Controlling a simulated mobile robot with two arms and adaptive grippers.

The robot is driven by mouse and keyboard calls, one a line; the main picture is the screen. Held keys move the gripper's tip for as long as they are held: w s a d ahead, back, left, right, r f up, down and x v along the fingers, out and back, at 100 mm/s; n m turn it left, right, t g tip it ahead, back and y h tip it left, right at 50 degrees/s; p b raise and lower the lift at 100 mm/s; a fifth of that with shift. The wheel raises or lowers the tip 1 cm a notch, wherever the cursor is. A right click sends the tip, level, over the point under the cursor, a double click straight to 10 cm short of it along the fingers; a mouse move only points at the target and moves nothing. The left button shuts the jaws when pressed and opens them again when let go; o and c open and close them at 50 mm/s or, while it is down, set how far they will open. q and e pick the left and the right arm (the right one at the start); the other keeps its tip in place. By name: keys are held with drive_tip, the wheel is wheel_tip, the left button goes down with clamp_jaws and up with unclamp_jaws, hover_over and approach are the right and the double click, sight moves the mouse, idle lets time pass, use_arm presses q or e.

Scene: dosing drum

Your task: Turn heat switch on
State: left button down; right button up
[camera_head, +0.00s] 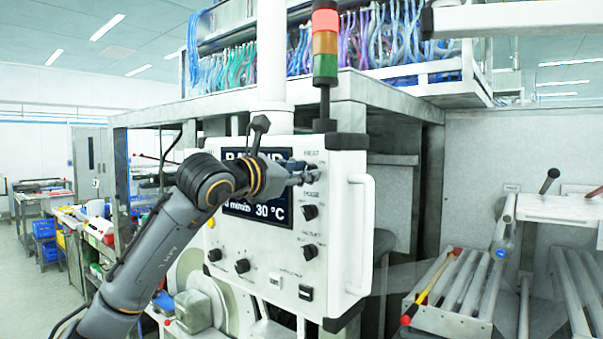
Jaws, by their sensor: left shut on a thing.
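The white control panel (340,237) faces me in the middle of the head view. Its dark display (268,211) reads 30 °C, with part of the text covered by my arm. The HEAT label (311,154) is at the panel's upper right. My left gripper (309,173) is at the heat switch just below that label, its fingers closed on the switch knob. The fingers hide most of the knob, so its setting cannot be told. More black knobs (309,212) sit below it. My right gripper is not in view.
A red, amber and green signal tower (325,45) stands above the panel, its red section brightest. A white handle (361,235) runs down the panel's right side. Racks of rollers (450,290) stand at the right. A cluttered workbench (95,225) is at the left.

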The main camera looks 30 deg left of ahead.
use_arm(q)
drive_tip(key=shift+m, duration=0.5)
drive_tip(key=c, duration=1.1)
unclamp_jaws()
drive_tip(key=shift+o, duration=0.2)
drive_tip(key=s, duration=1.2)
drive_tip(key=shift+a, duration=0.4)
drive_tip(key=shift+w, duration=0.1)
